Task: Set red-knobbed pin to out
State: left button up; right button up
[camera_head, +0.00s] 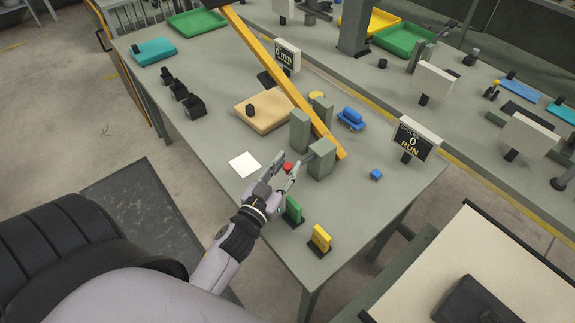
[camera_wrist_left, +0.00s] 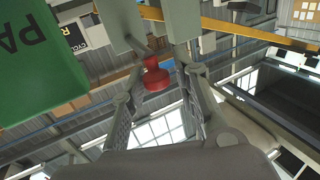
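The red knob (camera_head: 288,166) of the pin is at the grey bracket blocks (camera_head: 321,159) near the foot of a yellow arm (camera_head: 280,88). In the left wrist view the red knob (camera_wrist_left: 157,78) sits on a thin grey shaft that runs toward a grey block. My left gripper (camera_head: 282,175) is at the knob. In the wrist view its fingers (camera_wrist_left: 160,85) stand on either side of the knob with visible gaps, so it is open. How far the pin sits in the bracket is hidden. My right gripper is not in view.
A green block (camera_head: 293,210) stands close to my left gripper, with a yellow block (camera_head: 320,239) beyond it. A white square (camera_head: 245,165), a tan board (camera_head: 264,109), a blue object (camera_head: 351,119) and a "RUN" sign (camera_head: 411,140) are on the table. The near right tabletop is mostly clear.

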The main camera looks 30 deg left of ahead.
pick_arm(q)
jog(key=shift+s, duration=0.1)
jog(key=s, duration=1.1)
jog(key=shift+s+d, duration=0.35)
jog(key=shift+s, duration=0.05)
